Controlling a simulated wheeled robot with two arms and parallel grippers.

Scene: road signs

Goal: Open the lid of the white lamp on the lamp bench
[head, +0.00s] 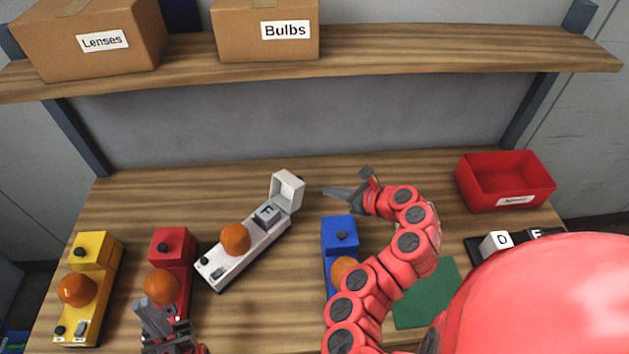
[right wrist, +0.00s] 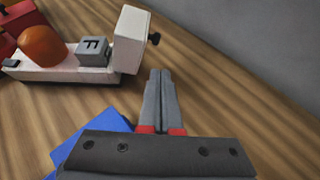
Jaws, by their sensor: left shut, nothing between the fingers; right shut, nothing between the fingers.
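The white lamp (head: 225,266) lies at a slant on the middle of the bench, with an orange dome on it. Its box-shaped lid (head: 288,190) is swung up at the far end, open side showing. A grey block marked F (head: 267,213) is exposed in front of the lid. The right wrist view also shows the lamp (right wrist: 60,72), the raised lid (right wrist: 130,38) with a black knob, and the block. My right gripper (head: 338,194) is shut and empty, right of the lid and apart from it. My left gripper (head: 150,315) is shut and empty at the red lamp's near end.
A yellow lamp (head: 98,250) and red lamp (head: 172,243) stand left, a blue lamp (head: 340,232) right, partly behind my right arm. A red bin (head: 505,182), lettered blocks (head: 497,243) and a green mat (head: 425,300) are further right. A shelf (head: 380,55) holds boxes above.

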